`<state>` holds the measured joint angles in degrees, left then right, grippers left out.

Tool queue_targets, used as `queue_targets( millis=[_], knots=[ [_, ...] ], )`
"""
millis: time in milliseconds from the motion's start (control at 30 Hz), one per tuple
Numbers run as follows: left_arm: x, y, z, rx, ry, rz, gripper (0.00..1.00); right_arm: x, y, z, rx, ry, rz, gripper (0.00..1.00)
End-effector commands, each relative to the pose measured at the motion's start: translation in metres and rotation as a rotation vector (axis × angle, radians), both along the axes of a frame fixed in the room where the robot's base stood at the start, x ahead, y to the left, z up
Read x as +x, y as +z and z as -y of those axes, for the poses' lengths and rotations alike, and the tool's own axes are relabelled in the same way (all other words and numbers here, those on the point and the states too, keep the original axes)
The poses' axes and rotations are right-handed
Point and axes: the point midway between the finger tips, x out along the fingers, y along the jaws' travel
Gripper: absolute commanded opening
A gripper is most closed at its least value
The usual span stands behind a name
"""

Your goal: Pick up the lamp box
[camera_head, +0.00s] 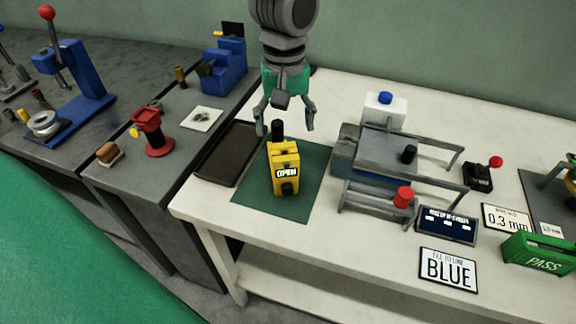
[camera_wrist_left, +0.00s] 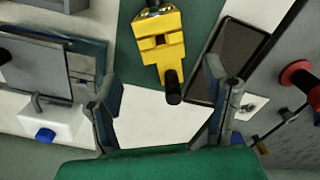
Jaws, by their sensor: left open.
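The lamp box appears to be the yellow block marked OPEN (camera_head: 286,168), upright on a green mat (camera_head: 310,180) on the white bench. A black cylinder (camera_head: 277,130) stands out at its back end. My left gripper (camera_head: 287,124) is open and empty, above and just behind the box, its fingers on either side of the black cylinder in this view. In the left wrist view the yellow box (camera_wrist_left: 162,45) lies beyond the open left gripper (camera_wrist_left: 160,82), with the black cylinder pointing towards the gap between the fingers. My right gripper is out of view.
A dark tray (camera_head: 230,153) lies left of the mat. A grey metal stand (camera_head: 395,152) and a white box with a blue cap (camera_head: 384,110) stand to the right. Signs, a red-knobbed lever (camera_head: 480,175) and a green bin (camera_head: 537,252) sit farther right. Bare bench lies before the mat.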

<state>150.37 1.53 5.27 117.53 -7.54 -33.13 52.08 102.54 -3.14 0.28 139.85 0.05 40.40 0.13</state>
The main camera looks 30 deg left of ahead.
Motion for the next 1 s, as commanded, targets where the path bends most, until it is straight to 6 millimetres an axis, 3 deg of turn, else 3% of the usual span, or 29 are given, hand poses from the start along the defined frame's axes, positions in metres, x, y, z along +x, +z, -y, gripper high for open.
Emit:
queue_targets(
  millis=[133,367,700,967,1000],
  knots=[
    [0.000,-0.030,-0.003,-0.003,0.001,-0.004,0.69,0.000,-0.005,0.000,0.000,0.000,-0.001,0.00],
    [0.000,-0.047,-0.004,-0.004,0.001,-0.002,0.69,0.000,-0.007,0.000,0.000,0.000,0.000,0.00],
    [0.001,-0.092,-0.005,-0.002,0.001,-0.002,0.69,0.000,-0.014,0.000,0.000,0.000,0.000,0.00],
    [0.001,-0.095,-0.005,-0.003,0.000,0.001,0.69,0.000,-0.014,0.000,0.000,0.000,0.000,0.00],
    [0.001,-0.095,-0.005,-0.003,0.000,0.001,0.65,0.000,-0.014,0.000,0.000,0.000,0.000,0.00]
  ],
)
